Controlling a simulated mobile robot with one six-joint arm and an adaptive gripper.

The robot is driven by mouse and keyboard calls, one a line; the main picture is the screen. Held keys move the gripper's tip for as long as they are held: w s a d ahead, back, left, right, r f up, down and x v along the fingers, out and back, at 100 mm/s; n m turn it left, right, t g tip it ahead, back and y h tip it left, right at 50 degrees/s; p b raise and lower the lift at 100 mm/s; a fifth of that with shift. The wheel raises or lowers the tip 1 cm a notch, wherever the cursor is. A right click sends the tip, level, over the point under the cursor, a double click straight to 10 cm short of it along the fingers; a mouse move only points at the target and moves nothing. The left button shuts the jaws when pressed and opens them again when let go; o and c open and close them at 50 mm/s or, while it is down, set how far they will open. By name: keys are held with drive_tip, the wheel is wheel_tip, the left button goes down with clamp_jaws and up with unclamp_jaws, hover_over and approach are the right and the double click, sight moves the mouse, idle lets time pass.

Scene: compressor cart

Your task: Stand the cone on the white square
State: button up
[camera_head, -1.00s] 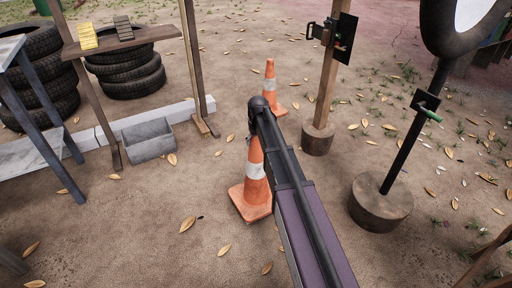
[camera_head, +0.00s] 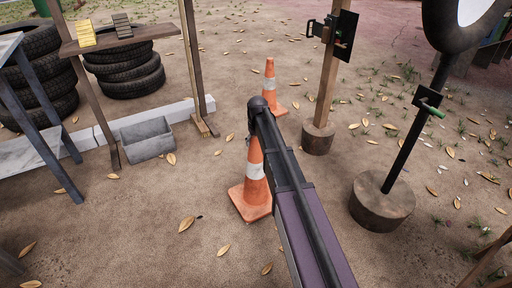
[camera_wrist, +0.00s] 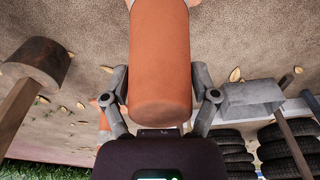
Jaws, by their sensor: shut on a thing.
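An orange cone with a white band (camera_head: 256,172) and a square orange base is upright in the head view; its top is hidden behind my arm. I cannot tell whether its base touches the dirt ground. In the wrist view the orange cone (camera_wrist: 160,50) fills the middle, between the two fingers of my gripper (camera_wrist: 160,82), which is shut on its upper part. In the head view my gripper is hidden by my arm. I see no white square on the ground in either view.
A second orange cone (camera_head: 270,88) stands just behind. A wooden post (camera_head: 318,138) and a round-based black stand (camera_head: 382,200) are to the right. A grey trough (camera_head: 148,140), a white beam (camera_head: 100,136) and stacked tires (camera_head: 125,72) are left. Open ground lies front left.

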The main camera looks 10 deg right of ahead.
drive_tip(key=shift+f+b, duration=0.45)
drive_tip(key=shift+f, duration=0.25)
drive_tip(key=o, duration=1.2)
drive_tip(key=shift+r, duration=0.1)
drive_tip(key=r+p, duration=0.4)
drive_tip(key=s+r+p, duration=0.1)
drive_tip(key=r+p, duration=0.6)
drive_tip(key=p, duration=0.1)
drive_tip(key=shift+s+d+r, duration=0.1)
drive_tip(key=shift+s+r, duration=0.15)
drive_tip(key=shift+r, duration=0.15)
drive_tip(key=s+m, duration=0.1)
drive_tip(key=s, duration=1.3)
drive_tip(key=s+m+g, duration=0.1)
drive_tip(key=s, duration=1.2)
drive_tip(key=shift+s, duration=0.4)
